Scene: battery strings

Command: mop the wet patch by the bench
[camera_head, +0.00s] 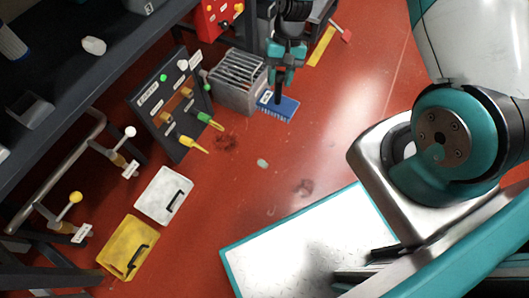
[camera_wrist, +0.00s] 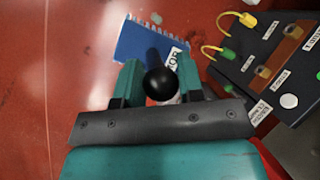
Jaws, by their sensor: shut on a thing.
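My gripper (camera_head: 285,65) points down over the red floor and is shut on the handle of a mop with a flat blue head (camera_head: 284,108). In the wrist view, the black round handle end sits between the teal fingers of my gripper (camera_wrist: 158,82), and the blue head (camera_wrist: 150,38) with its toothed edge lies beyond. I cannot tell whether the head touches the floor. A dark, blotchy patch (camera_head: 225,142) is on the floor near the bench (camera_head: 75,70), below and left of the mop head. A smaller dark patch (camera_head: 303,187) lies further down and right.
A dark panel (camera_head: 158,115) with yellow and green cables leans by the bench. A grey ribbed box (camera_head: 237,82) stands left of the mop. A white case (camera_head: 163,196) and a yellow case (camera_head: 127,247) lie on the floor. A pale blob (camera_head: 262,163) lies on open floor.

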